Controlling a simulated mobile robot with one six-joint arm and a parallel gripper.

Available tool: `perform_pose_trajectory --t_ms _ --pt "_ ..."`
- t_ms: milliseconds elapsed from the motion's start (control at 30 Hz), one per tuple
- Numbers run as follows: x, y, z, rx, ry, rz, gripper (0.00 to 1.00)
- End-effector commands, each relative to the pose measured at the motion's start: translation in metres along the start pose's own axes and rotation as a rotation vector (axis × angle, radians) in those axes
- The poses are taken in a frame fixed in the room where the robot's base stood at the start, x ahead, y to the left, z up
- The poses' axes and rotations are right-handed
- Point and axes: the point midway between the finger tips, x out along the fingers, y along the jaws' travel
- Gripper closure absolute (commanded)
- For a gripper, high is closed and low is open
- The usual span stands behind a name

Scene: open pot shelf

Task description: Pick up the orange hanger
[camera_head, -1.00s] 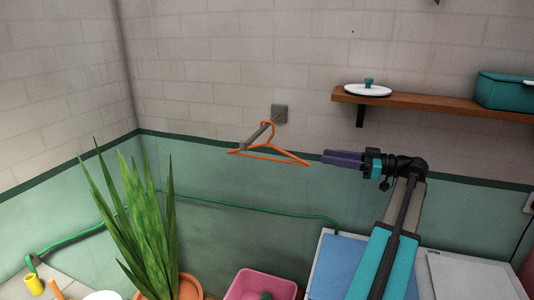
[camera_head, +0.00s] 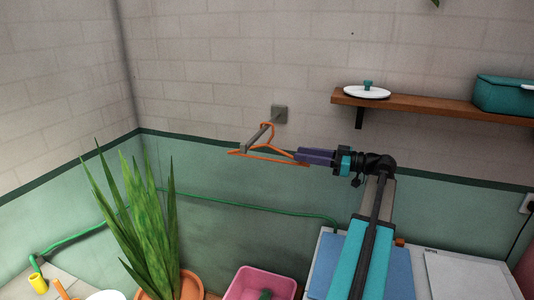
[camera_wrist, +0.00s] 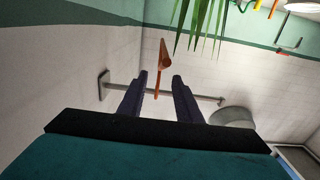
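The orange hanger (camera_head: 245,154) hangs from a grey wall peg (camera_head: 256,138) in the head view. In the wrist view the hanger (camera_wrist: 164,56) shows nearly edge-on, with the grey peg (camera_wrist: 205,97) crossing behind my fingers. My gripper (camera_head: 297,155) is at the hanger's right end in the head view. In the wrist view my gripper (camera_wrist: 158,77) is open, with the hanger's thin orange part between its two dark fingers. A gap shows on each side, so the fingers do not look closed on it.
A wooden shelf (camera_head: 430,104) with a white lid (camera_head: 367,92) and a teal container (camera_head: 503,94) is at the upper right. A tall plant (camera_head: 145,230), a pink tub (camera_head: 259,284) and a green hose (camera_head: 240,206) are below. The air left of the hanger is clear.

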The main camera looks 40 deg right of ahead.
Motion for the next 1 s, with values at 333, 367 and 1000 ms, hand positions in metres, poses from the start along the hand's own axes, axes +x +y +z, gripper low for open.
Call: perform_pose_trajectory --t_ms 333,367,1000 --pt "0.010 -0.001 -0.001 0.001 0.000 -0.001 0.69" --pt "0.012 -0.002 -0.002 0.001 0.000 -0.001 0.69" --pt "0.052 -0.002 0.002 0.000 0.000 0.001 0.69"
